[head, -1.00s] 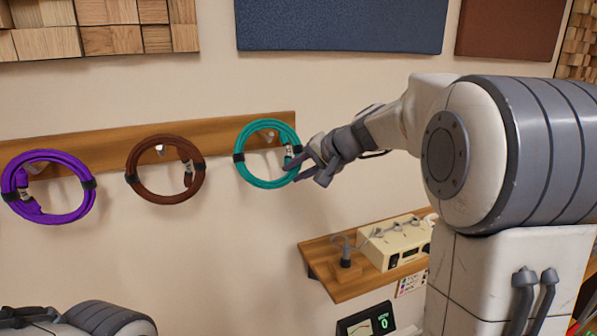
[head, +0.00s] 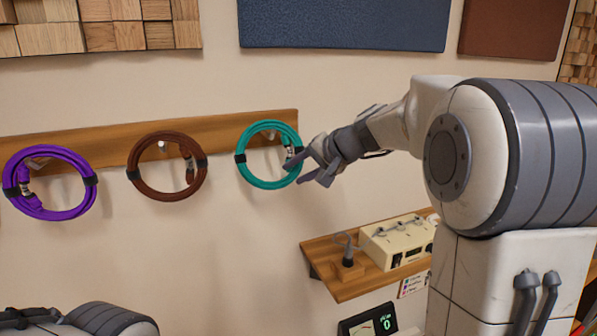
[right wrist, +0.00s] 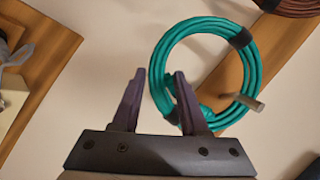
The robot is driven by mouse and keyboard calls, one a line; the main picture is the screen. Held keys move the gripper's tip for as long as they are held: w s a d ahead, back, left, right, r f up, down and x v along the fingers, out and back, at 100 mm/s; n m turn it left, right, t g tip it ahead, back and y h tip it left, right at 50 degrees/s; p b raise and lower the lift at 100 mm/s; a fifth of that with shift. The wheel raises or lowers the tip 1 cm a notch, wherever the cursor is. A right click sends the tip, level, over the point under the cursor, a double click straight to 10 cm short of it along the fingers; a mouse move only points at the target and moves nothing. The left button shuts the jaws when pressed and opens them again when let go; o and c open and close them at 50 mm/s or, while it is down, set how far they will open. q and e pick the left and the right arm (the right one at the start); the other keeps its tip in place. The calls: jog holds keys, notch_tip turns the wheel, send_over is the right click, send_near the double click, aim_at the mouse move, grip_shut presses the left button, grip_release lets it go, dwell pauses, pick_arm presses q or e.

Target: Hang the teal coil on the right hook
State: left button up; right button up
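The teal coil (head: 247,177) is at the right end of the wooden rail (head: 217,128). The right hook (right wrist: 243,100) comes through the ring and crosses its edge in the right wrist view, so the coil (right wrist: 158,72) appears to hang on it. My right gripper (head: 300,170) is at the coil's right side, by its connector. In the right wrist view its two fingers (right wrist: 155,76) are apart, with the coil's edge seen between the tips; I see no grip on it. My left arm shows at the bottom left; its gripper is not seen.
A brown coil (head: 133,171) hangs at the middle of the rail and a purple coil (head: 62,213) at its left. Below right, a small shelf (head: 335,287) carries a cream device (head: 398,240). A meter display (head: 367,325) is lower down. Bare wall lies below the coils.

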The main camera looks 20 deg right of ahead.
jog(key=shift+o, duration=0.6)
jog(key=b+v, duration=0.2)
jog(key=v, duration=0.8)
jog(key=s+a+f+n+g, duration=0.3)
jog(key=s+a+f, duration=0.2)
jog(key=a+f, duration=0.3)
jog(key=s+a+f+n+g, duration=0.35)
jog(key=s+a+f, duration=0.2)
jog(key=a, duration=0.45)
jog(key=s+a+f+n+g+h, duration=0.1)
jog(key=s+f+n, duration=0.3)
jog(key=s+f, duration=0.3)
jog(key=s+a+f+n+g+h, duration=0.2)
jog(key=s+f+n, duration=0.3)
jog(key=s, duration=0.5)
jog(key=shift+s+a+f+h, duration=0.3)
jog(key=shift+s+f, duration=0.1)
jog(key=shift+f, duration=0.5)
jog(key=shift+g, duration=0.25)
dwell(1.8)
